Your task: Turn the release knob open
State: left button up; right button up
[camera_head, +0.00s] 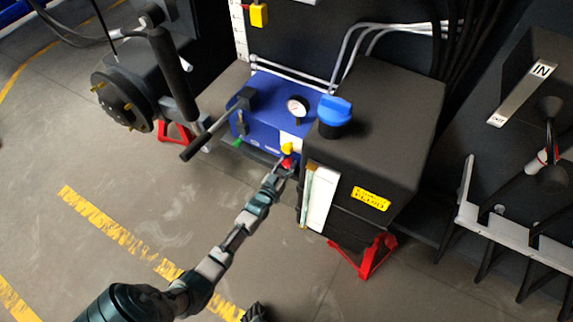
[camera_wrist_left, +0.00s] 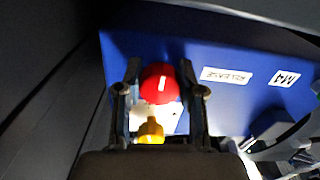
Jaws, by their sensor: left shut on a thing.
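The release knob (camera_wrist_left: 160,84) is round and red with a white mark, on the face of a blue panel (camera_wrist_left: 255,55) beside a RELEASE label (camera_wrist_left: 226,76). In the left wrist view it sits between the two fingers of my left gripper (camera_wrist_left: 160,90), which is shut on it. In the head view the knob (camera_head: 287,162) is a small red spot at the tip of my left gripper (camera_head: 283,167), partly hidden by it. A yellow knob (camera_wrist_left: 150,131) is close by, between the finger bases in the wrist view.
A black box with a yellow label (camera_head: 371,199) and a blue cap (camera_head: 335,109) stands right of the blue unit (camera_head: 262,105). A gauge (camera_head: 297,106) and a black lever (camera_head: 205,137) are on the unit. The floor at left is open.

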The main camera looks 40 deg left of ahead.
pick_arm(q)
jog(key=o, duration=1.2)
jog(key=shift+c, duration=0.2)
jog(key=shift+s, duration=0.1)
jog(key=shift+s+d+f, duration=0.1)
jog(key=shift+s, duration=0.2)
jog(key=v, duration=1.1)
jog(key=shift+s, duration=0.1)
